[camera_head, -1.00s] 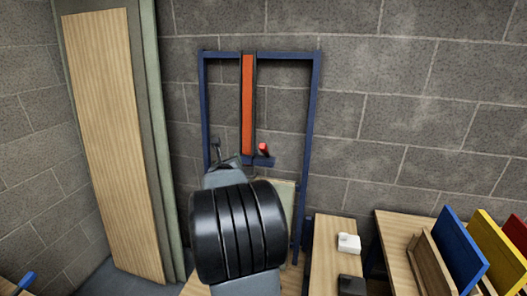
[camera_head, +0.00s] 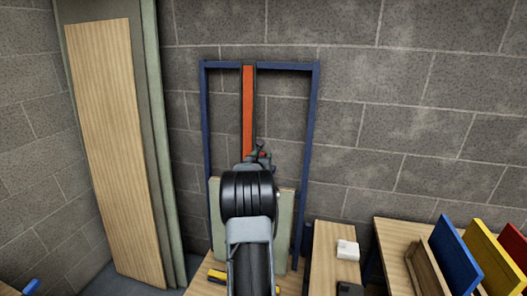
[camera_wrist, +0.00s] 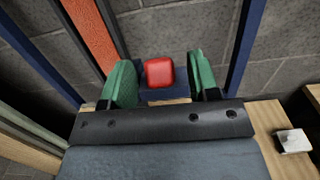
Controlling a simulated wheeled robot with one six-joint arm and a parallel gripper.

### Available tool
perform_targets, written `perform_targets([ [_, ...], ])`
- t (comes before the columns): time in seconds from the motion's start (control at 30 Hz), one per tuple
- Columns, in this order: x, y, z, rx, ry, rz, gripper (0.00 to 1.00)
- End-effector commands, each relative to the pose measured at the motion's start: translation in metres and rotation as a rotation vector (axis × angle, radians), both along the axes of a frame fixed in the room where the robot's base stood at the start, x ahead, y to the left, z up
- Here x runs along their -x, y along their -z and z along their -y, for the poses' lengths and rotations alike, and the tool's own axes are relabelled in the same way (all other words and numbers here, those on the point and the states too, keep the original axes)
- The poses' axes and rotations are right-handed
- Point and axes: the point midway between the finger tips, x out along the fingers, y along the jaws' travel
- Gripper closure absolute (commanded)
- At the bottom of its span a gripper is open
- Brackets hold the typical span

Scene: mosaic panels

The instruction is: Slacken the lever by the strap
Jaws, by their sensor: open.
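The orange-red strap (camera_head: 248,110) runs down inside a blue frame (camera_head: 312,120) against the wall. It also shows at the upper left of the wrist view (camera_wrist: 88,30). The lever's red end (camera_wrist: 159,72) sits in front of a dark blue block (camera_wrist: 165,94) beside the strap's lower part. My gripper (camera_wrist: 163,82) is open, with one green finger on each side of the red end. A gap shows on the right; the left finger looks very close, and I cannot tell if it touches. In the head view my gripper (camera_head: 260,156) mostly hides the lever.
A pale panel (camera_head: 284,215) stands behind my arm. At right are a wooden bench (camera_head: 325,248) with a white box (camera_head: 347,249) and a rack of coloured panels (camera_head: 460,255). Tall boards (camera_head: 115,150) lean at left.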

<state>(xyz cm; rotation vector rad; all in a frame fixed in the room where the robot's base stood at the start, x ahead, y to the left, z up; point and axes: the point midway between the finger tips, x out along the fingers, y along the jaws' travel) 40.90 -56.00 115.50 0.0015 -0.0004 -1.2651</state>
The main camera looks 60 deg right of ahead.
Motion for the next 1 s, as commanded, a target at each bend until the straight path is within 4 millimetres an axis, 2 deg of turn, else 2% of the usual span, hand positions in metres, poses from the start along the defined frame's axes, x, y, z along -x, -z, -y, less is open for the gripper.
perform_targets([
  [0.23, -0.007, 0.0, 0.019, -0.001, -0.001, -0.001, 0.45],
  [0.63, -0.008, 0.0, 0.023, 0.0, -0.001, -0.001, 0.45],
  [1.0, -0.008, 0.0, 0.023, 0.0, -0.001, -0.001, 0.8],
])
